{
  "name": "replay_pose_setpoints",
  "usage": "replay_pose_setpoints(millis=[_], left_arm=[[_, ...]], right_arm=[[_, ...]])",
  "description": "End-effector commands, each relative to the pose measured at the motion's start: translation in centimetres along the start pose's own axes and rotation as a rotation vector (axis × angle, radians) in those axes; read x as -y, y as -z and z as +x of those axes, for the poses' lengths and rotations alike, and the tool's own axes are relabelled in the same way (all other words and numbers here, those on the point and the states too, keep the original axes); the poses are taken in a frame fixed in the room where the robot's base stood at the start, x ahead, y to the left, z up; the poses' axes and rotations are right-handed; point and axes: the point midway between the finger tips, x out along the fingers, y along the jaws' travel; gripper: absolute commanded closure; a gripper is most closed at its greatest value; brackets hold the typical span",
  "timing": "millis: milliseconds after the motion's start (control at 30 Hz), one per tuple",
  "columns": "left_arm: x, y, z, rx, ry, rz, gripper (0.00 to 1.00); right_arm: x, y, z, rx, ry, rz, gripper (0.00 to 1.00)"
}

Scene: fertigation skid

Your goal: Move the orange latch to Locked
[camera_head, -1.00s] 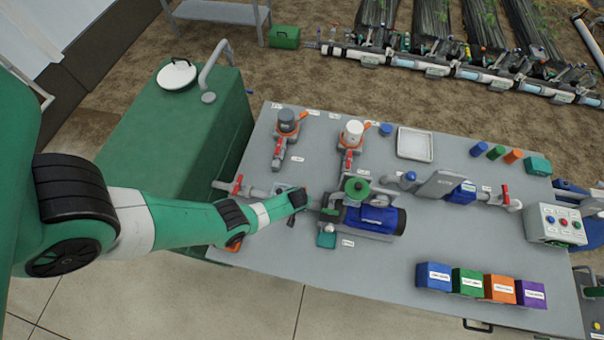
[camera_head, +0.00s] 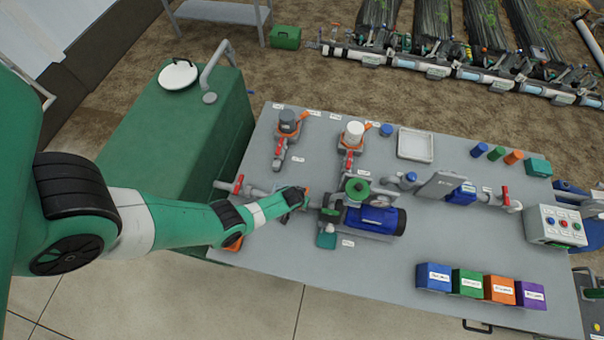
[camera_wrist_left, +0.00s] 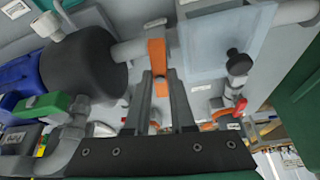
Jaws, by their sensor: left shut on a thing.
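The orange latch (camera_wrist_left: 157,60) shows in the left wrist view as an upright orange bar on a grey pipe, between a dark cylinder and a pale translucent block. My left gripper (camera_wrist_left: 160,105) is shut on its lower part, with a finger on each side. In the head view the left gripper (camera_head: 303,192) reaches over the table, just left of the blue pump (camera_head: 376,220) with its green cap (camera_head: 357,187). The gripper mostly hides the latch there, and I cannot read a Locked mark. My right gripper is not in view.
A red-handled valve (camera_head: 238,184) is on the pipe left of the gripper. Coloured boxes (camera_head: 433,276) line the front right.

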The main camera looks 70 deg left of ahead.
Motion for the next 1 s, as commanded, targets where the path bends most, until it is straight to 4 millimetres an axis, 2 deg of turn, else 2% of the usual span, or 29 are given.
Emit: replay_pose_setpoints(millis=[433, 1000], left_arm=[[0.5, 0.1, 0.2, -0.001, -0.155, 0.365, 1.00], [0.9, 0.4, 0.5, 0.000, -0.362, 0.870, 1.00]], right_arm=[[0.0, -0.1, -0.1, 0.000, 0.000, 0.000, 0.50], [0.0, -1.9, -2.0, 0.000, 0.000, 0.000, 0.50]])
